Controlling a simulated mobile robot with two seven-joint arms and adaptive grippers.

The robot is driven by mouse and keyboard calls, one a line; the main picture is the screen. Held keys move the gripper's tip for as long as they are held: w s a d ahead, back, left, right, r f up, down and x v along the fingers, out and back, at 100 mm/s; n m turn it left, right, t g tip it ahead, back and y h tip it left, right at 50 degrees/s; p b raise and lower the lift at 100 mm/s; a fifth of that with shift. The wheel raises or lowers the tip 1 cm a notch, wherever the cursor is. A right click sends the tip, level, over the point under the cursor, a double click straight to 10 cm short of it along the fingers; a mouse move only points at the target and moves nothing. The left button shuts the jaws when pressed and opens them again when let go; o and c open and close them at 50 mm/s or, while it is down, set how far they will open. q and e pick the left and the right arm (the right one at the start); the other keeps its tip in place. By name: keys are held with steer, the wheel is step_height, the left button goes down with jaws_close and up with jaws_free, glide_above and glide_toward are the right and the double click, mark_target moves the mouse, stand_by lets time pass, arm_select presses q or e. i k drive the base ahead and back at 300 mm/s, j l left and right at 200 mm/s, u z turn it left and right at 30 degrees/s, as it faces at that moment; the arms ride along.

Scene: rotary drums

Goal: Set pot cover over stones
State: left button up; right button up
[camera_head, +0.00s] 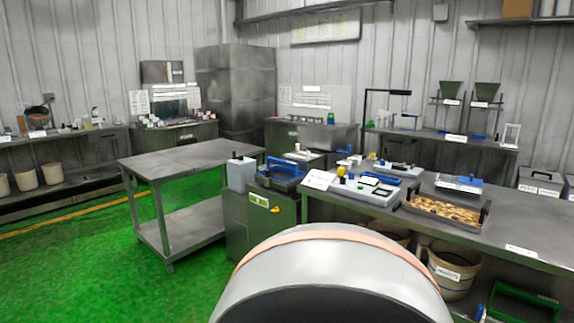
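Brown stone-like pieces (440,208) lie in a shallow dark tray (481,219) with raised end handles, on the right workbench. At this size I cannot tell whether they are the task's stones. I cannot make out a pot cover for certain in this view. Neither of my grippers is in view.
The long right workbench (525,225) holds a grey device panel (345,190) and a blue-topped unit (459,183). A beige bucket (452,270) stands below. A bare metal table (190,156) stands left of centre. The green floor (90,265) at left is clear.

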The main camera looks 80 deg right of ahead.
mark_target(470, 181)
steer(key=z, duration=3.8)
steer(key=i+l+z, duration=1.4)
steer(key=i+z, duration=0.45)
steer(key=i+l+z, duration=0.15)
steer(key=i, duration=1.2)
steer(key=i+j+u, duration=0.1)
steer(key=i+u, duration=0.55)
steer(key=u, duration=0.15)
steer(key=i+l+u, duration=0.1)
steer(key=i+u, duration=0.3)
steer(key=k, duration=0.1)
